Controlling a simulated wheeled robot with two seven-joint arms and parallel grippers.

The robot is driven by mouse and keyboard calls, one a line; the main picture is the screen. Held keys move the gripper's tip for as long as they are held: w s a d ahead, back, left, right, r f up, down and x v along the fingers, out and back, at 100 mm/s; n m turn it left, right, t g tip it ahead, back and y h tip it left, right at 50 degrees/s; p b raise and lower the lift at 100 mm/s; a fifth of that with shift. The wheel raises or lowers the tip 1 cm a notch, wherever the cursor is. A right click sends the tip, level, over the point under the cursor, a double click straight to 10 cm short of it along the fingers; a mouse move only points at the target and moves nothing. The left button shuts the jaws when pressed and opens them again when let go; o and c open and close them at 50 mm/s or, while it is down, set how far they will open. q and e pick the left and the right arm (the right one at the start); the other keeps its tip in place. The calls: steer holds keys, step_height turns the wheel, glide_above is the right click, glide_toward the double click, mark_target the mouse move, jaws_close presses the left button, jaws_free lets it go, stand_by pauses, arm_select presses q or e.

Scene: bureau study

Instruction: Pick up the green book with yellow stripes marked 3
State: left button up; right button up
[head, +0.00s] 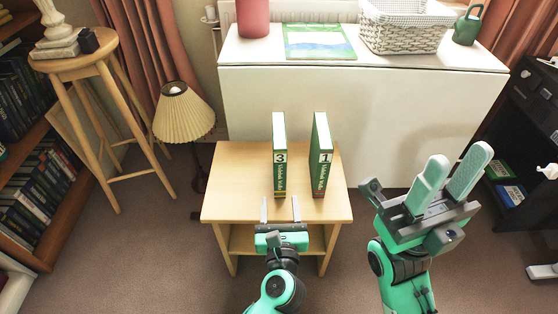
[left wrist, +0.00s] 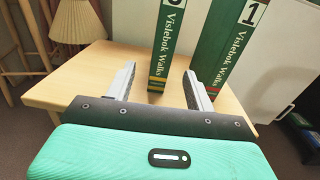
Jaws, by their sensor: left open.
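The green book marked 3 (head: 280,160) stands upright on a small wooden table, spine towards me. Its yellow stripes show low on the spine in the left wrist view (left wrist: 168,45), where the number is partly cut off by the top edge. A second green book marked 1 (head: 321,160) stands upright to its right, with a gap between; it has a red stripe in the left wrist view (left wrist: 228,45). My left gripper (head: 280,207) is open and empty at the table's near edge, its fingers pointing at book 3. My right gripper (head: 459,165) is open and empty, raised at the right.
The small wooden table (head: 235,190) has bare top on both sides of the books. A lamp with a pleated shade (head: 183,112) stands at its left. Behind is a white cabinet (head: 400,110) bearing a basket (head: 405,35). A black shelf unit (head: 525,120) stands at the right.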

mark_target(279, 181)
arm_select(q)
steer(key=w+b, duration=0.1)
steer(key=w, duration=0.6)
steer(key=shift+w+a, duration=0.1)
steer(key=shift+w+f+b, duration=0.15)
steer(key=shift+w+b, duration=1)
steer(key=shift+w, duration=1.5)
jaws_close()
